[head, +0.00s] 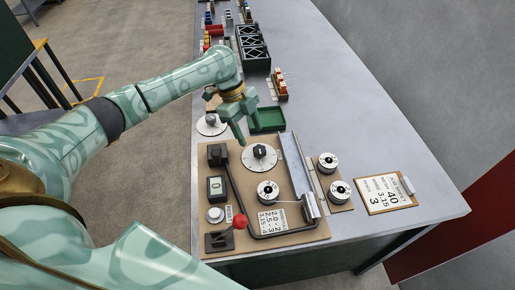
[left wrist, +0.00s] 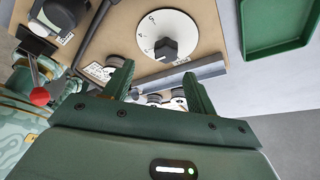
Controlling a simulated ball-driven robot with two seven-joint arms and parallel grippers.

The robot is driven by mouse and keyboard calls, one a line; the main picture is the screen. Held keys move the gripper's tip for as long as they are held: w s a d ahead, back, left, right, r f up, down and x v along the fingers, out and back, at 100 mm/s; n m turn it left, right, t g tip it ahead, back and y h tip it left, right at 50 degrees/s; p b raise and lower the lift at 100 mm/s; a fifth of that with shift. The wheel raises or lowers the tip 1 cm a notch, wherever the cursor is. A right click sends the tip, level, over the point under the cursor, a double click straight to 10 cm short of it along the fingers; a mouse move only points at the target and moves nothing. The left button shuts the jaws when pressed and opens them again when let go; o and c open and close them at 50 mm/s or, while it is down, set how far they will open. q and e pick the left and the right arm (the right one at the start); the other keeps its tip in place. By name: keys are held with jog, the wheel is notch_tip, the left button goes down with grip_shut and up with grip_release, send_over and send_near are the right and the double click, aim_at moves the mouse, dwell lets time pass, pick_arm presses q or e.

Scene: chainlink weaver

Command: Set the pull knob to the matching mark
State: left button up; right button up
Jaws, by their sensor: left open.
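A white round dial with a black knob (head: 260,152) sits on the brown board (head: 294,236). In the left wrist view the black knob (left wrist: 166,48) stands at the lower part of its white dial, beyond my fingertips. My right gripper is not in view.
Smaller dials (head: 268,190) (head: 328,162) sit on and beside the board. A red-tipped lever (head: 240,221) and a grey rail (head: 297,165) rise from it. A green tray (head: 268,119) lies behind.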

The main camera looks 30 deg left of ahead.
aim_at(259, 148)
pick_arm(q)
jog(key=f, duration=0.2)
jog(key=w+d+f, duration=0.1)
jog(key=shift+d+f, duration=0.1)
jog(key=b+x, duration=0.1)
jog(key=x, duration=0.1)
jog(key=shift+d+f, duration=0.1)
jog(key=shift+f, duration=0.2)
jog(key=shift+s+d+f, duration=0.1)
jog(key=shift+s+f, duration=0.1)
jog(key=shift+f, duration=0.05)
jog(key=shift+w+d+f, duration=0.1)
jog(key=shift+d+f, duration=0.05)
jog(key=shift+f, duration=0.15)
jog(key=c, duration=0.8)
jog(key=shift+c, duration=0.9)
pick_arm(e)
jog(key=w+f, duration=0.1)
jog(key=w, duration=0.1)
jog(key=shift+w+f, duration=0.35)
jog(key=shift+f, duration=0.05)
